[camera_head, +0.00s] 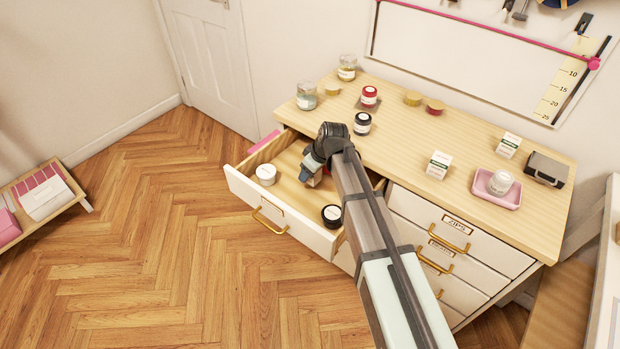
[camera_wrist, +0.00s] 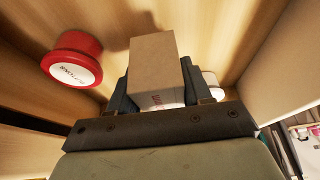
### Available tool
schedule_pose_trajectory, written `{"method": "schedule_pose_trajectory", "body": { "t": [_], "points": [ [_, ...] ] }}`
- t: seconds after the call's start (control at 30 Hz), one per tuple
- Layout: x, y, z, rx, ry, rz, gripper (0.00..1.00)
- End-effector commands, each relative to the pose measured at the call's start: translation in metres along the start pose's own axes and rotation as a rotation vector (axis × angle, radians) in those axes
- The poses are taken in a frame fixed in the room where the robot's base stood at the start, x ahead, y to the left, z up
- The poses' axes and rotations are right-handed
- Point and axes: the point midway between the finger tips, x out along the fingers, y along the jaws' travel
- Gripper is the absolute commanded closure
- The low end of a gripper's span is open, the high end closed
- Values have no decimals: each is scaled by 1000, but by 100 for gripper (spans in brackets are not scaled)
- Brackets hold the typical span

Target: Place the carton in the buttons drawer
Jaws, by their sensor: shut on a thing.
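The open drawer (camera_head: 297,236) sticks out from the left of the dresser; the writing on its front label is too small to read. My gripper (camera_head: 311,172) reaches down into it. In the wrist view the carton (camera_wrist: 162,60), a plain brown box face with a pale lower part, stands between my fingers, which are shut on it. Wooden drawer boards surround it. Whether the carton touches the drawer floor I cannot tell. In the head view my gripper and arm mostly hide the carton.
The wrist view shows a red-lidded jar (camera_wrist: 74,60) left of the carton. Jars, small boxes and a pink tray (camera_head: 499,199) stand on the dresser top.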

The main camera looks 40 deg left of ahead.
Motion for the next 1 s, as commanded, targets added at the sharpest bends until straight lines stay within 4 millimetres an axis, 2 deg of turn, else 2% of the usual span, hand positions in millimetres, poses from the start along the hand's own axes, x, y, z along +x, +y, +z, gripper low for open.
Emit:
{"method": "schedule_pose_trajectory", "body": {
  "t": [0.3, 0.7, 0.73, 1.0],
  "points": [
    [30, 0, 13, 1, -1, -1, 83],
    [33, 0, 14, 0, 0, 0, 83],
    [34, 0, 14, 0, 0, 0, 50],
    [33, 0, 14, 0, 0, 0, 26]
  ]
}}
